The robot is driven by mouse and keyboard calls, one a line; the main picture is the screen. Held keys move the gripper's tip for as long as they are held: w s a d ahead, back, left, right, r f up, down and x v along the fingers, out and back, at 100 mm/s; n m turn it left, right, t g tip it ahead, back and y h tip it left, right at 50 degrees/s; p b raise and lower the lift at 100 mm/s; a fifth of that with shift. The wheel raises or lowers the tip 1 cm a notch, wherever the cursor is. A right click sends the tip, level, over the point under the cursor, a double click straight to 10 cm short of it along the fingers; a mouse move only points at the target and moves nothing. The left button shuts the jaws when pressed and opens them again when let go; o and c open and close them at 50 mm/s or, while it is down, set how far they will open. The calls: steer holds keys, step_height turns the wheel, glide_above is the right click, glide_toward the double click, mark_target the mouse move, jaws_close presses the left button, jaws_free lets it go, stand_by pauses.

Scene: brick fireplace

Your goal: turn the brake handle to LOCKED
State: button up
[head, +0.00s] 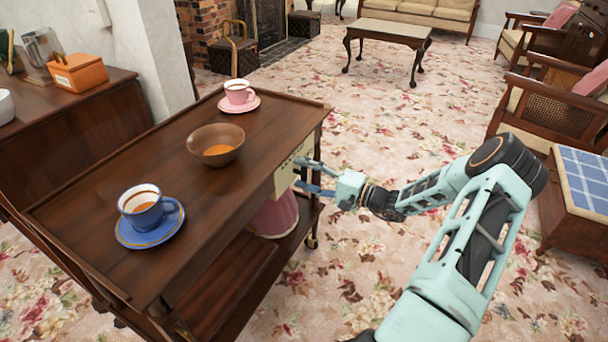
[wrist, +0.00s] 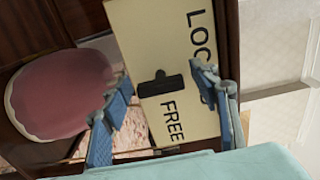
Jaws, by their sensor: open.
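In the wrist view the plate (wrist: 140,25) bears the words FREE and LOC, the rest of that word hidden by a finger. The dark brake handle (wrist: 160,86) is a short bar on the plate, close to the word FREE. My gripper (head: 303,174) is open in front of the plate. In the wrist view the handle appears between the fingertips of my gripper (wrist: 160,82); I cannot tell whether either finger touches it.
On the trolley top stand a blue cup (head: 144,210) on a saucer, a brown bowl (head: 215,146) and a pink cup (head: 238,92) on a saucer. A pink rounded object (head: 275,216) sits below, left of the plate in the wrist view.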

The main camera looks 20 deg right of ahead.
steer(key=v, duration=1.2)
